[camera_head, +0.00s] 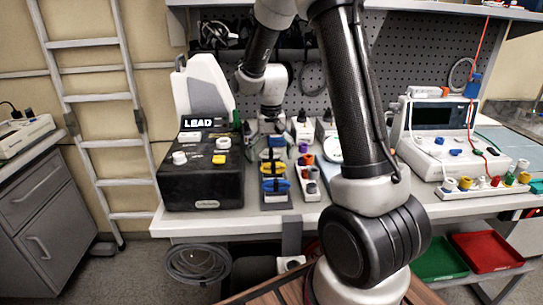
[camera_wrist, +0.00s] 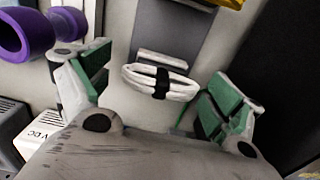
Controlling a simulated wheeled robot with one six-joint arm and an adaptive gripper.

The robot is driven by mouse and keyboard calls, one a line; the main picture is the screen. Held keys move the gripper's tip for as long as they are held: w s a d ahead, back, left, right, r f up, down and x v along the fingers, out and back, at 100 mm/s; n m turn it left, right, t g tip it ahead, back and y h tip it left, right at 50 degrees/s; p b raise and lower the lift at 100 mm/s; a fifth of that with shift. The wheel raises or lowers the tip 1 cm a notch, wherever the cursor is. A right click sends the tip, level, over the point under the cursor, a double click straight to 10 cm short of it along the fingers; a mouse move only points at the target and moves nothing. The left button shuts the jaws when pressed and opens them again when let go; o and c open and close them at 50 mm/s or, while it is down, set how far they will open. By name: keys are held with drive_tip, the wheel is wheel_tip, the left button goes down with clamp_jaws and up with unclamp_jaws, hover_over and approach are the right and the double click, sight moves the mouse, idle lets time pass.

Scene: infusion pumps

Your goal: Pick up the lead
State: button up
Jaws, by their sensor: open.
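A coiled white lead (camera_wrist: 160,82) with a black tie around its middle sits on a grey strip in the wrist view. My gripper (camera_wrist: 155,88) is open, with one green-padded finger on each side of the coil. In the head view my gripper (camera_head: 272,128) hangs over the back of a small rack (camera_head: 277,203) on the bench. Yellow and blue coils (camera_head: 275,185) show on that rack; the white coil is not clear there.
A black box marked LEAD (camera_head: 200,190) stands just left of the rack. A strip with purple, orange and red parts (camera_head: 307,172) stands close on the right. A purple part (camera_wrist: 25,35) shows in the wrist view. A pump-like unit (camera_head: 440,130) stands farther right.

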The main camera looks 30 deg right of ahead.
drive_tip(key=shift+f, duration=0.5)
drive_tip(key=shift+c, duration=0.4)
drive_tip(key=c, duration=1)
drive_tip(key=shift+c, duration=0.2)
